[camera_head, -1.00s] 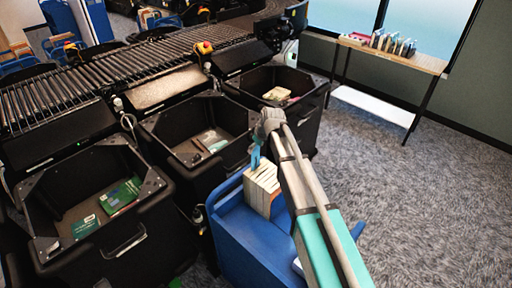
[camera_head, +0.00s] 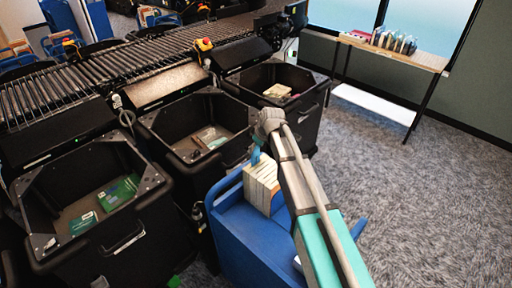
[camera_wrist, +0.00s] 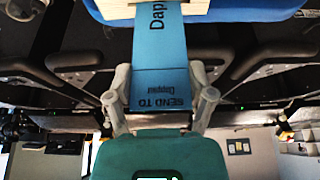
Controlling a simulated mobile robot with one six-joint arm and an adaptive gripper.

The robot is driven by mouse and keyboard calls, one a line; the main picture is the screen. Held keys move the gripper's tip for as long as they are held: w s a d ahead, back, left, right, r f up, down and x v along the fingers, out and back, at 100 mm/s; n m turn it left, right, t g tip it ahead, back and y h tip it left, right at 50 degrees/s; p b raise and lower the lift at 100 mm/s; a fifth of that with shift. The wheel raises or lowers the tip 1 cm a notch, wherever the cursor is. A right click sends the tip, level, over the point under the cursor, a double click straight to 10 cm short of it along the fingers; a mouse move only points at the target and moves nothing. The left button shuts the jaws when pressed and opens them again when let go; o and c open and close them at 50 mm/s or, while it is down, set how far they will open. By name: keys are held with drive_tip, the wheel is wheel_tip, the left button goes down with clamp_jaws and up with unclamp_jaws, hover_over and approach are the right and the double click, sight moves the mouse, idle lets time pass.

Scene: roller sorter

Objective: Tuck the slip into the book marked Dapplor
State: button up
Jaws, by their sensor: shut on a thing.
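My gripper (camera_wrist: 160,98) is shut on a blue slip (camera_wrist: 161,72), which reads "SEND TO Dapplor" in the wrist view. The slip's far end, with large letters "Dap", reaches the cream page edges of a book (camera_wrist: 118,9). I cannot tell how deep it sits between the pages. In the head view my gripper (camera_head: 262,138) is just above a row of upright books (camera_head: 261,184) on a blue cart (camera_head: 232,226), with a short piece of the slip (camera_head: 256,155) showing. Book titles are not readable, so I cannot tell which is marked Dapplor.
Black bins, at left (camera_head: 160,190), middle (camera_head: 165,135) and right (camera_head: 315,95), stand along the roller conveyor (camera_head: 95,80) and hold some books. The right bin is close behind my gripper. A side table (camera_head: 420,58) with small items stands at the back right. Carpet is free on the right.

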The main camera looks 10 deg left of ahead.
drive_tip(key=shift+f+b, duration=1.65)
drive_tip(key=shift+f, duration=0.1)
drive_tip(key=o, duration=0.7)
drive_tip(key=shift+r, duration=0.1)
wheel_tip(320, 180, up, 12)
drive_tip(key=p, duration=1.2)
drive_tip(key=shift+r+p, duration=0.2)
drive_tip(key=shift+p, duration=0.1)
drive_tip(key=shift+r, duration=0.1)
wheel_tip(320, 180, up, 9)
drive_tip(key=p, duration=0.9)
hover_over(256, 153)
idle(0.6)
